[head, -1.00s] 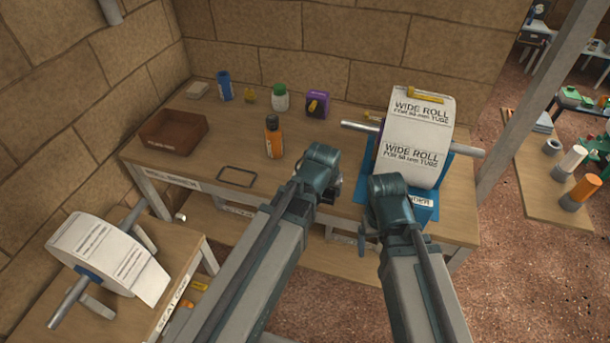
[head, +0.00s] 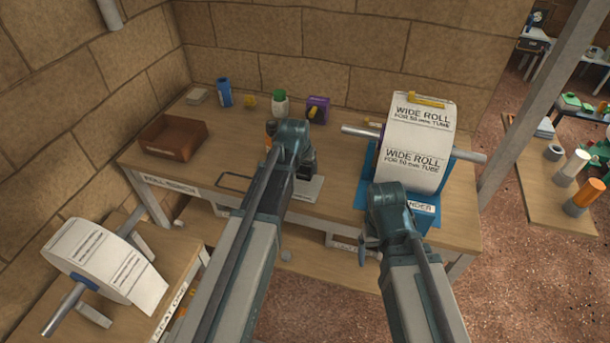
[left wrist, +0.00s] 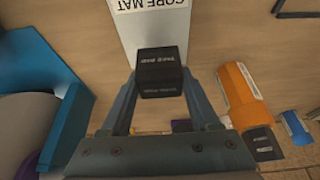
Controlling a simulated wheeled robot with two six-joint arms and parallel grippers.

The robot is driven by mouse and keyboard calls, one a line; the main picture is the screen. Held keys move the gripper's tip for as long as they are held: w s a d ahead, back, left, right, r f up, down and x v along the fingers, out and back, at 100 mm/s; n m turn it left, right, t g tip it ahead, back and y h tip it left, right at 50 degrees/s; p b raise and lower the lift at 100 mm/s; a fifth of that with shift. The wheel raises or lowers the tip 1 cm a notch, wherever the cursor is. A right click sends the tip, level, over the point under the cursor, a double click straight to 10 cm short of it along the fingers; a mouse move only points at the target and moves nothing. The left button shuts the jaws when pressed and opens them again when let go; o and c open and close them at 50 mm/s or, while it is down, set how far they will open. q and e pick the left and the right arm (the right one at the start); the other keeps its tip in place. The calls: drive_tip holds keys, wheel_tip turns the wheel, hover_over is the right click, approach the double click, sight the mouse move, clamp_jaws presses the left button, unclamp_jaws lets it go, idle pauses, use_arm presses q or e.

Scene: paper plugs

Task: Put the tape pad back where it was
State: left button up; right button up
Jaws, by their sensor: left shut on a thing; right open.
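The tape pad (left wrist: 161,75) is a small black block with white lettering. In the left wrist view my left gripper (left wrist: 160,88) is shut on it, with a finger on each side. The pad is over or at the near end of the grey core mat (left wrist: 150,30); I cannot tell whether it touches the bench. In the head view my left gripper (head: 302,170) is above the bench by the core mat (head: 308,189). A dark rectangular outline (head: 235,182) lies empty left of it. My right gripper (head: 368,246) is open and empty before the bench's front edge.
An orange bottle (left wrist: 240,95) stands close beside my left gripper. The blue winder base (head: 428,221) with its wide paper roll (head: 415,150) is to the right. A brown box (head: 172,138) is at the left.

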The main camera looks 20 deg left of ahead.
sight(305, 175)
use_arm(q)
drive_tip(key=shift+f+b, duration=1.4)
drive_tip(key=shift+f, duration=0.4)
drive_tip(key=shift+f, duration=0.2)
drive_tip(key=o, duration=1.2)
drive_tip(key=shift+r, duration=0.1)
drive_tip(key=shift+r, duration=0.1)
drive_tip(key=p+v, duration=1.1)
drive_tip(key=v, duration=0.1)
